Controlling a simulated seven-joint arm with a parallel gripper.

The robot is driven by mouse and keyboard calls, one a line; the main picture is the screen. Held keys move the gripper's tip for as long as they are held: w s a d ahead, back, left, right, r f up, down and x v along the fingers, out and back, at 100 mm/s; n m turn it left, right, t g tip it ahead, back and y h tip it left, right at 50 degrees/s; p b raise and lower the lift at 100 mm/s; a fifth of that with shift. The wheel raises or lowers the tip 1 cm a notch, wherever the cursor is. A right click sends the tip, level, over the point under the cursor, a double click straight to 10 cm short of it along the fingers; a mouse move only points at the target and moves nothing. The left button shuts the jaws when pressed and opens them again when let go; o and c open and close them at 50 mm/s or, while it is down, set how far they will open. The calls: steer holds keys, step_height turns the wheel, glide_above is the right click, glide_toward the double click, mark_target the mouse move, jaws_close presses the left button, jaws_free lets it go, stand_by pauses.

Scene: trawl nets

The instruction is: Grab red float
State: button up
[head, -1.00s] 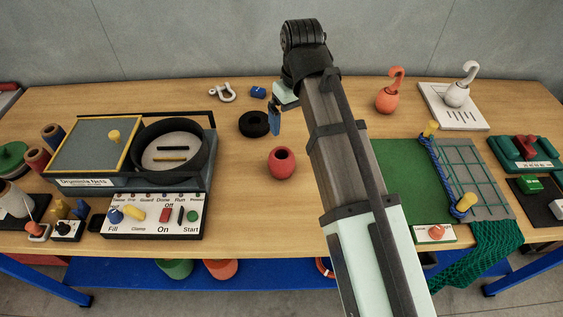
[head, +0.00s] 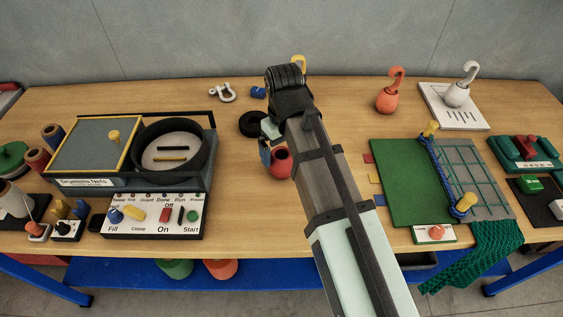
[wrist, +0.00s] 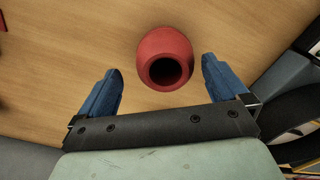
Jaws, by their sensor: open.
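The red float (head: 279,164) is a rounded barrel shape with a dark hole in its top, standing on the wooden table. In the head view my arm and gripper partly cover it. In the wrist view the red float (wrist: 163,57) lies just beyond my fingertips, roughly centred between them. My gripper (wrist: 160,68) has two blue fingers spread apart with nothing between them. In the head view my gripper (head: 265,153) is beside the float's left side; I cannot tell its exact height.
A black ring (head: 252,123) lies just behind the gripper. The drum station (head: 97,182) and its control panel (head: 150,229) stand to the left. A green mat (head: 400,180) lies to the right. Orange (head: 387,103) and white (head: 457,95) hooked floats stand at the back right.

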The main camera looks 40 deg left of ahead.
steer(key=shift+s+f, duration=0.15)
steer(key=shift+f, duration=1.2)
steer(key=shift+s+f, duration=0.15)
steer(key=shift+f, duration=1.2)
steer(key=c, duration=1)
